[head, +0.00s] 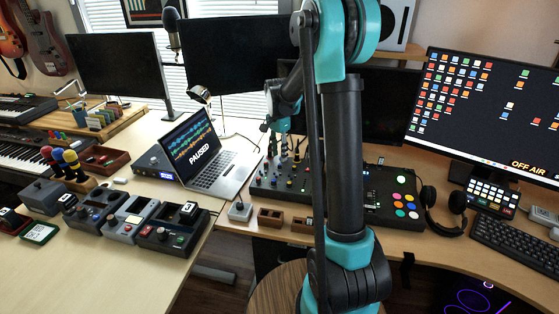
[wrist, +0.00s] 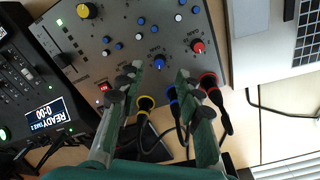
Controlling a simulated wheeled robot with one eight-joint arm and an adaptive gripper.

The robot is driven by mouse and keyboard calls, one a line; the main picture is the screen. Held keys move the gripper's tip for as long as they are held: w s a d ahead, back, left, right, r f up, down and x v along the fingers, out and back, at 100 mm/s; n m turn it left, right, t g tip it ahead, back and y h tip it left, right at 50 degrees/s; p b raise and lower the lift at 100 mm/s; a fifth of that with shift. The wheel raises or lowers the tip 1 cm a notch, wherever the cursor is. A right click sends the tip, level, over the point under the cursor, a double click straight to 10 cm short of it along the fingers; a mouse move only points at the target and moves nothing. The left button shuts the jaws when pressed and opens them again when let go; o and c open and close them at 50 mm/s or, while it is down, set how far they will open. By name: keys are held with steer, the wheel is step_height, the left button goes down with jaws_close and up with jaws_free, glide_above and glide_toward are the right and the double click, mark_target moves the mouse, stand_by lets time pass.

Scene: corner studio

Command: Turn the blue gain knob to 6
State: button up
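The blue gain knob (wrist: 158,61) stands on the dark mixer panel (wrist: 120,62) in the wrist view. Its pointer and scale are too small to read. My gripper (wrist: 159,75) is open, with its two fingers apart and nothing between their tips. In the picture, the knob lies just above and between the fingertips. I cannot tell the height gap between them. In the head view my gripper (head: 279,124) hangs above the mixer (head: 262,187), partly hidden behind my arm.
A red knob (wrist: 197,46) is right of the blue one, and a yellow knob (wrist: 86,10) is at upper left. Cable plugs with yellow (wrist: 145,103), blue and red rings stand close around the fingers. A laptop (head: 217,172) stands left of the mixer.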

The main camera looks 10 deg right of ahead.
mark_target(279, 165)
step_height(279, 165, up, 8)
steer(key=shift+w, duration=0.15)
steer(key=shift+a+f, duration=0.1)
